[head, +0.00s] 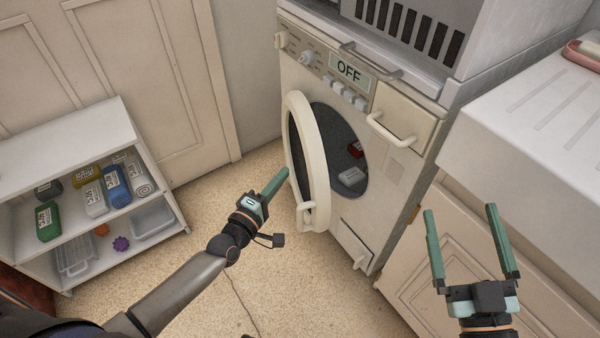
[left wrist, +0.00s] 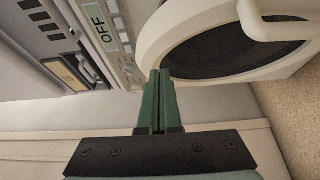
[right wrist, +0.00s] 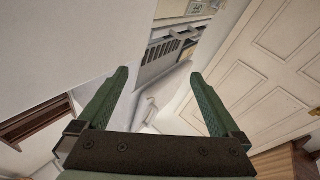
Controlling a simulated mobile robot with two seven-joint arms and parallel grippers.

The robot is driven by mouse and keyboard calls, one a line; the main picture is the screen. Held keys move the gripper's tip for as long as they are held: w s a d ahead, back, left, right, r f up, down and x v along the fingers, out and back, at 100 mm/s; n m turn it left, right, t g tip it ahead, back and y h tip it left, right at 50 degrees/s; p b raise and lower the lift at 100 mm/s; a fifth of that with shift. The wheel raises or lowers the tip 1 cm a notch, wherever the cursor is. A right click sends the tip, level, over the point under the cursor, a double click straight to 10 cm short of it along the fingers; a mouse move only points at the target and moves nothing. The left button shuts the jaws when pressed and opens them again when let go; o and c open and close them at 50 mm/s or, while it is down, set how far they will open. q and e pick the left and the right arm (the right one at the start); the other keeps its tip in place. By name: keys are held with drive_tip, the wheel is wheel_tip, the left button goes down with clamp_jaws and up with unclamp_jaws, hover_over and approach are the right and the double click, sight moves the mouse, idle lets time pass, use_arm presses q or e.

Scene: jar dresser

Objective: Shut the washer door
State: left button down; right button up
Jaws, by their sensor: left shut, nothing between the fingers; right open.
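The washer (head: 392,184) is cream, with an "OFF" display on its panel. Its round door (head: 323,165) is swung open to the left, with a handle (head: 307,216) low on its rim. Items lie inside the dark drum opening (head: 345,150). My left gripper (head: 284,172) is shut and empty, its tips at the outer side of the door's rim; I cannot tell if they touch. In the left wrist view the closed fingers (left wrist: 160,75) point at the door rim (left wrist: 165,35). My right gripper (head: 462,210) is open and empty, right of the washer, before the cabinet.
A low white shelf (head: 90,135) with bottles and baskets stands at the left. A panelled door (head: 150,90) is behind it. A white counter (head: 530,130) and cabinet are at the right. The floor (head: 270,270) before the washer is clear.

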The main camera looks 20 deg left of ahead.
sight(309, 160)
use_arm(q)
drive_tip(key=shift+w+d, duration=1.7)
drive_tip(key=shift+d, duration=0.15)
use_arm(e)
drive_tip(key=shift+s+a+r+n+t+y, duration=0.1)
drive_tip(key=shift+r+n+t+y, duration=0.1)
drive_tip(key=shift+r, duration=0.3)
drive_tip(key=shift+s+r+n+t+y, duration=0.1)
drive_tip(key=shift+s+r+t+y, duration=0.1)
drive_tip(key=shift+r, duration=0.3)
drive_tip(key=shift+s+a+r+n+t+y, duration=0.1)
drive_tip(key=shift+r+t, duration=0.1)
drive_tip(key=shift+r, duration=0.3)
drive_tip(key=shift+w+d, duration=0.1)
drive_tip(key=shift+d, duration=0.05)
